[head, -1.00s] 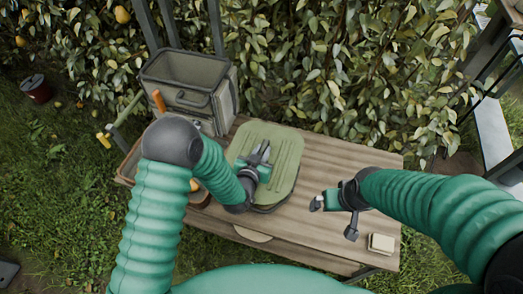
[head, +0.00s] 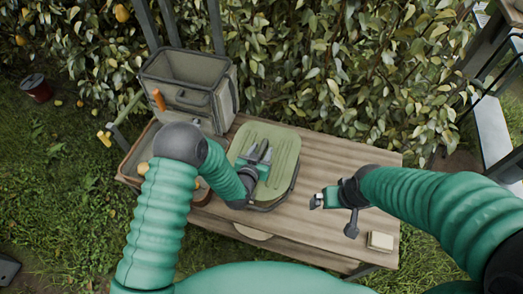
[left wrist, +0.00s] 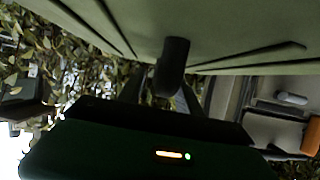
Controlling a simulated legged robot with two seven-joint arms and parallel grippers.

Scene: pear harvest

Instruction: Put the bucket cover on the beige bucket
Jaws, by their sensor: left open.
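The green bucket cover (head: 279,145), with ridges on top, lies on the table with a dark edge showing along its right and near sides. My left gripper (head: 260,154) is over its middle with fingers spread apart. In the left wrist view the cover (left wrist: 235,30) fills the top, and its dark knob (left wrist: 172,67) stands between my fingers; contact cannot be told. The beige bucket (head: 181,97), box-shaped and open at the top, stands at the table's back left. My right gripper (head: 317,201) is over the table right of the cover; its jaws are unclear.
The wooden table (head: 335,155) is clear at its right, except for a small pale block (head: 380,241) near the front corner. A wooden crate (head: 127,170) holding yellow fruit is at the left, partly behind my left arm. A leafy hedge (head: 330,60) stands behind.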

